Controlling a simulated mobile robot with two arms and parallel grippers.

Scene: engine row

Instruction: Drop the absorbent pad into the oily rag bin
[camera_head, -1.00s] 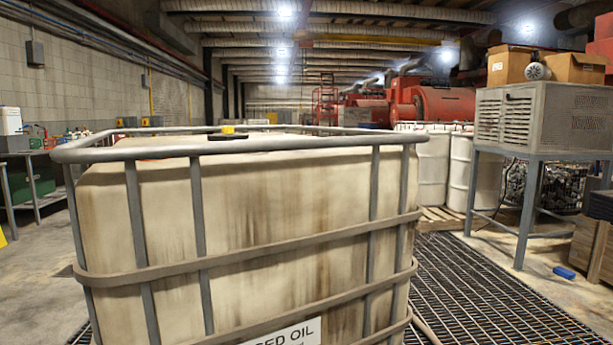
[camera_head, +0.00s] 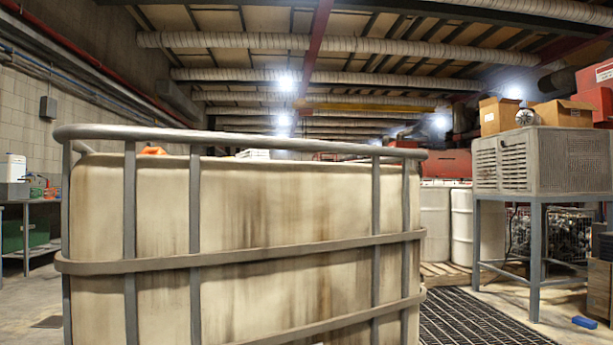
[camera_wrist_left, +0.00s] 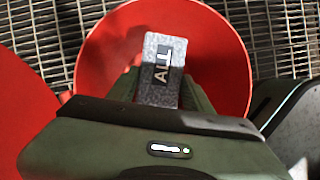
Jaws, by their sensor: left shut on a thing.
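My left gripper (camera_wrist_left: 163,98) is shut on the absorbent pad (camera_wrist_left: 160,68), a grey speckled block with a dark label reading "ALL". In the left wrist view the pad is in front of a round red shape (camera_wrist_left: 233,55), which looks like the oily rag bin seen from above. I cannot tell how far the pad is from it or whether it reaches inside. A second red rounded shape (camera_wrist_left: 22,105) at the left may be its lid. Neither gripper shows in the head view, and no bin can be made out there.
A stained white oil tank in a metal cage (camera_head: 240,250) fills the front of the head view. A grey unit on a stand (camera_head: 545,160) with cardboard boxes (camera_head: 562,113) is at right. White drums (camera_head: 478,225) stand behind. Floor grating (camera_wrist_left: 50,35) surrounds the red shapes.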

